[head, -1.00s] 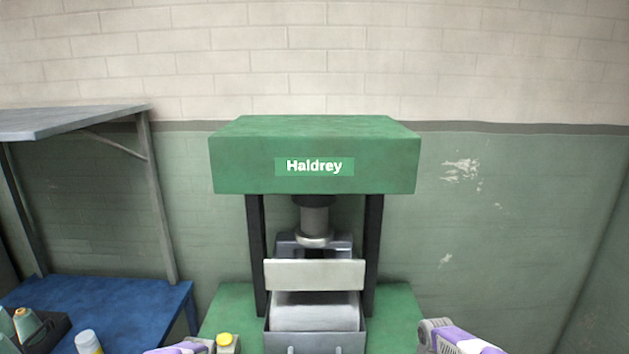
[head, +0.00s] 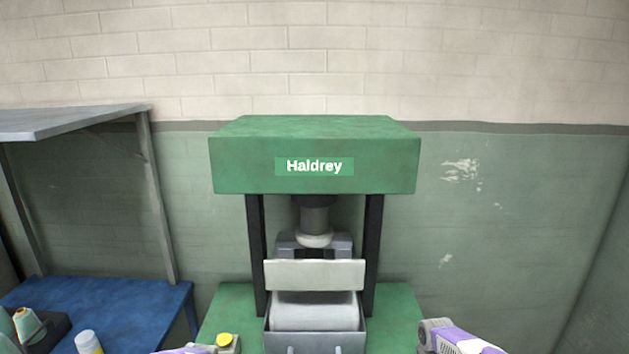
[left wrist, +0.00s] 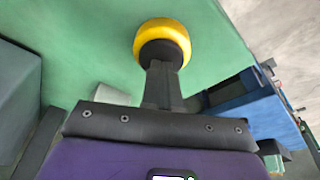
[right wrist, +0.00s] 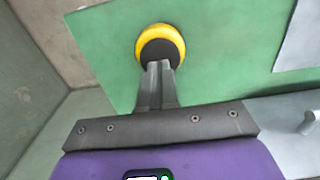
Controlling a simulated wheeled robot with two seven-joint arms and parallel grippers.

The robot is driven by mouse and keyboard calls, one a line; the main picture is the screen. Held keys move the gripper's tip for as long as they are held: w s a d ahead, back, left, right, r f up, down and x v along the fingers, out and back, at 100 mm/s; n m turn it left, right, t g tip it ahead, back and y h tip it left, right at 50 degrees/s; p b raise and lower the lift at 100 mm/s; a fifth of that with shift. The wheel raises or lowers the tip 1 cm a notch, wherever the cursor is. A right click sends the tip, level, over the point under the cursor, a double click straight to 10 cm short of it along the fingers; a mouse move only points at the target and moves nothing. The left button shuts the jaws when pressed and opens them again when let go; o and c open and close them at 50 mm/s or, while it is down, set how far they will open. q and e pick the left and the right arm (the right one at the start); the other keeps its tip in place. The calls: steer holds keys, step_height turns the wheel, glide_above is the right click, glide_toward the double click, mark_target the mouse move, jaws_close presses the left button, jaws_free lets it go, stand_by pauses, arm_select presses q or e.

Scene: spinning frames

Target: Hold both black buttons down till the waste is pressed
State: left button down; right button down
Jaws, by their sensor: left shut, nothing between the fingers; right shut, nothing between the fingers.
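The left black button (left wrist: 161,53) sits in a yellow ring on a green surface in the left wrist view. My left gripper (left wrist: 162,70) is shut and empty, its tips over the button. The right black button (right wrist: 159,50) has a similar yellow ring, and my shut, empty right gripper (right wrist: 158,70) has its tips over it. I cannot tell whether either button is pressed in. In the head view the green press (head: 314,150) has a ram (head: 314,220) under its top. The pale waste (head: 314,311) lies in a grey box (head: 314,342) below, partly behind a pale plate (head: 314,274).
A blue table (head: 110,300) with a bottle (head: 88,342) and a thread cone (head: 28,324) stands at the left, beneath a grey shelf (head: 70,122). The wall behind is bare.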

steer(key=shift+f, duration=1.3)
stand_by(1.4)
steer(key=shift+r, duration=3.05)
steer(key=s+r, duration=0.3)
steer(key=s, duration=0.4)
arm_select(q)
steer(key=shift+w+a+v, duration=0.1)
steer(key=shift+w+v, duration=0.1)
steer(key=shift+v, duration=0.75)
steer(key=shift+w+a+v, duration=0.15)
steer(key=shift+w+v, duration=0.05)
steer(key=shift+v, duration=0.8)
steer(key=shift+w+a+v, duration=0.1)
steer(key=shift+w+v, duration=0.1)
steer(key=shift+v, duration=0.75)
steer(key=shift+r, duration=0.2)
